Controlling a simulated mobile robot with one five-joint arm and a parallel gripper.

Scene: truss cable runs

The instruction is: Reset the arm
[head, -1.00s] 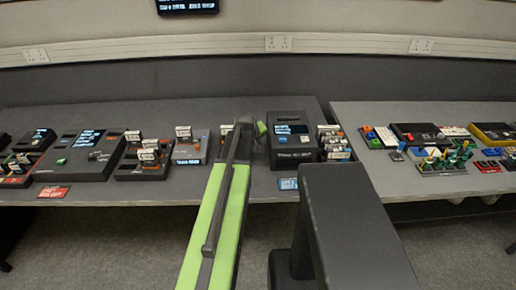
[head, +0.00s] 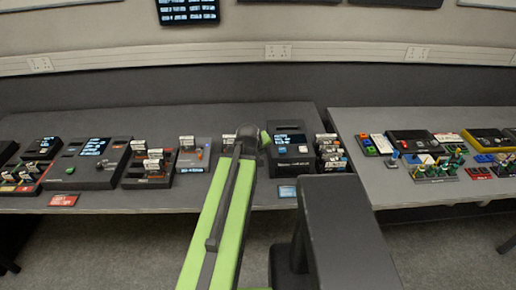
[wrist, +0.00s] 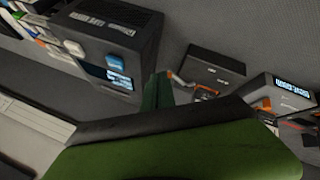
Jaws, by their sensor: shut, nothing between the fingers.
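My arm, green and dark grey, reaches forward over the front of the left table in the head view. My gripper (head: 264,138) is at its far end, small and partly hidden by the wrist, just left of a black box with a screen (head: 290,150). In the wrist view the green fingers (wrist: 157,92) are together with nothing between them. They point toward the gap between the black box (wrist: 112,40) and smaller dark devices. I cannot tell the exact height of the fingers above the table.
The left table (head: 240,110) carries a large black console (head: 90,165) and several devices with upright labelled modules. The right table (head: 400,187) holds coloured parts and trays, across a narrow gap. Wall screens hang behind. The back strip of the left table is mostly clear.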

